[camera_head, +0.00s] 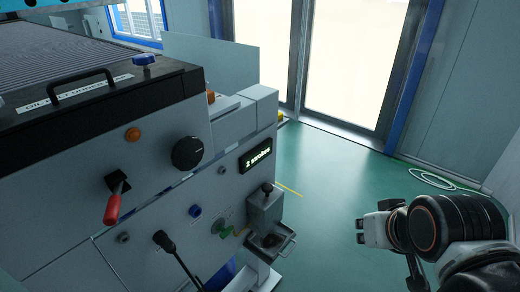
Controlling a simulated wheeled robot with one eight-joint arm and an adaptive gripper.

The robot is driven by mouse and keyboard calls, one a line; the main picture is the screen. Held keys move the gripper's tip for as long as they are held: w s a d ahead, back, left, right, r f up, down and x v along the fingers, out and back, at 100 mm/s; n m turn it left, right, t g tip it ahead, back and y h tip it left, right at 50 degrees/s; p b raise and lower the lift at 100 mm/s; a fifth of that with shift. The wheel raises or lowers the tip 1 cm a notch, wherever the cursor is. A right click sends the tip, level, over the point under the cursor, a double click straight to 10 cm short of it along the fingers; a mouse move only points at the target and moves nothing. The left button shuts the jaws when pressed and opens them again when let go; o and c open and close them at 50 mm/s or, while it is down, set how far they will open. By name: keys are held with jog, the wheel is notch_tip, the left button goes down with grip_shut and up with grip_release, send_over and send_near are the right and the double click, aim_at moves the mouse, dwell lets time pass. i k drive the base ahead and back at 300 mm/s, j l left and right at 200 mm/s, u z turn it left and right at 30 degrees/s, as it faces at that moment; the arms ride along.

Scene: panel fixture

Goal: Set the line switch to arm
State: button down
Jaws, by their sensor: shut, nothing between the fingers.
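The grey machine panel (150,185) fills the left half of the head view. No label reading "line" or "arm" is legible, so I cannot tell which control is the line switch. A red-handled lever (114,205) points down at the left. A round black knob (187,153) sits upper right of it.
A black lever (178,258), a blue button (195,211) and an orange lamp (133,134) are on the panel. A display (257,156) reads "2 strokes". A small box with a black-knobbed lever (267,188) and tray juts out. Green floor (330,180) is clear; a white hose (432,180) lies right.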

aim_at(225, 233)
jog(key=k+l+u, duration=0.1)
jog(key=u, duration=0.25)
jog(key=k+l+u, duration=0.1)
jog(key=l+u, duration=0.15)
jog(key=u, duration=0.15)
